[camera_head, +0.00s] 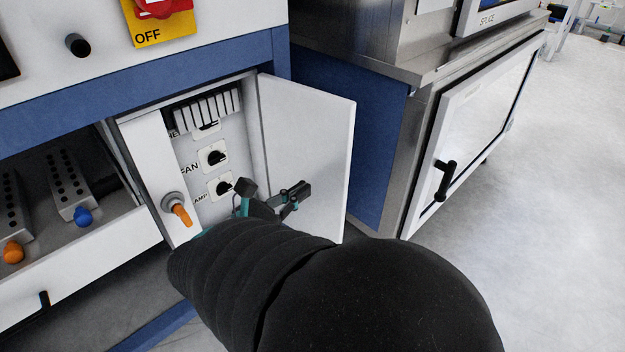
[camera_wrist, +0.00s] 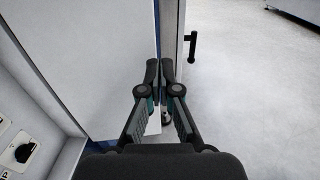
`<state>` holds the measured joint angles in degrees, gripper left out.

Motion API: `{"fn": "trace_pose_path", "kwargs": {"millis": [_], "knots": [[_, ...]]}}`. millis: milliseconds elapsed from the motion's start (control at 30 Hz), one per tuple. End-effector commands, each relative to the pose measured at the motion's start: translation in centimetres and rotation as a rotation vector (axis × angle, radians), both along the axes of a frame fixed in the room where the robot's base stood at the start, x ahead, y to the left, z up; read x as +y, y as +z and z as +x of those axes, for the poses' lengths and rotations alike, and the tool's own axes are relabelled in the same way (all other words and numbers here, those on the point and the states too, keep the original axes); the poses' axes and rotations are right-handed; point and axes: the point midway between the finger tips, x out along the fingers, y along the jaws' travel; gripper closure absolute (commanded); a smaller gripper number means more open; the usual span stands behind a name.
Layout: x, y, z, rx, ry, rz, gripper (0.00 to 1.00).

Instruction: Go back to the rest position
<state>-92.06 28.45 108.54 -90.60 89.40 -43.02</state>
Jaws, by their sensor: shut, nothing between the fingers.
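My gripper (camera_head: 298,192) is shut and empty in front of the open white cabinet door (camera_head: 312,135). In the wrist view the fingertips (camera_wrist: 160,72) meet near the door's free edge, with the white door panel (camera_wrist: 95,60) filling the left; I cannot tell whether they touch it. The open compartment shows a FAN knob (camera_head: 214,157) and a lower knob (camera_head: 222,186) whose label is partly hidden. An orange-handled switch (camera_head: 179,212) is on the left part of the front. My dark arm covers the lower middle of the head view.
An open drawer (camera_head: 75,262) with orange and blue knobbed strips juts out at left. A steel cabinet (camera_head: 410,150) with a black-handled door (camera_head: 470,125) stands to the right. A red OFF button (camera_head: 155,8) is above. The floor (camera_head: 570,190) at right is clear.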

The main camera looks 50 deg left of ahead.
Motion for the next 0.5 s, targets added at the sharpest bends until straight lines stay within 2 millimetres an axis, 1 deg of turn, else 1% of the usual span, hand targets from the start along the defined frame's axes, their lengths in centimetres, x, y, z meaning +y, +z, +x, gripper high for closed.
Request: {"fn": "trace_pose_path", "kwargs": {"millis": [33,133,367,500], "knots": [[-0.05,0.0,-0.4,0.0,0.002,0.0,1.0],[-0.18,0.01,-0.73,0.0,0.0,0.0,1.0],[-0.26,0.02,-0.74,0.0,-0.003,0.0,1.0],[-0.07,-0.22,-0.72,0.012,0.006,0.045,1.0]]}}
